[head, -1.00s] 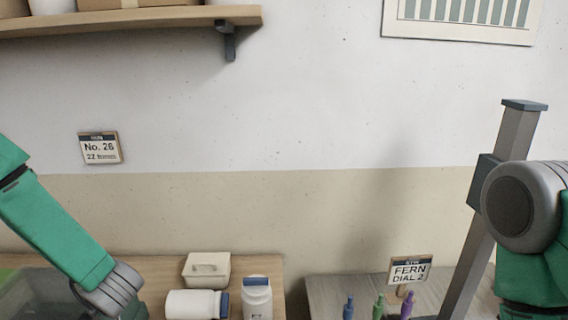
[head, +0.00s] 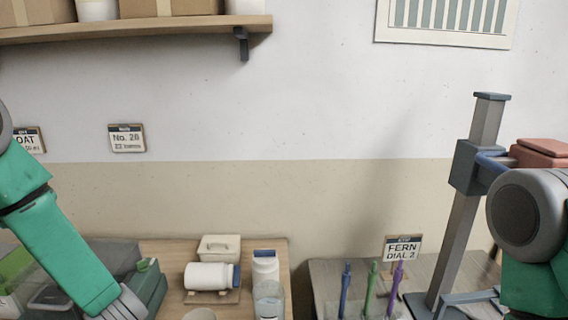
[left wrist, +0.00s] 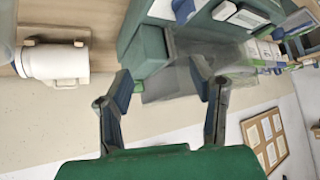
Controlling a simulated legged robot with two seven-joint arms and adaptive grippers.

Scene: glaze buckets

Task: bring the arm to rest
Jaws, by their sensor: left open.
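My left arm (head: 62,245) comes in from the left in the head view, and its gripper lies below the picture's bottom edge. In the left wrist view my left gripper (left wrist: 160,88) is open, its two dark fingers apart with nothing held between them. Behind the fingers are a green case and a grey see-through surface. My right arm (head: 530,220) shows at the right edge of the head view; its gripper is out of the picture.
A white jar lying on its side (head: 208,276), an upright white jar (head: 265,268) and a lidded box (head: 219,248) stand on the wooden table (head: 283,262). Colored tools (head: 371,290) stand near the FERN DIAL 2 sign (head: 403,249). A grey post (head: 463,215) rises at right. A shelf (head: 130,29) hangs above.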

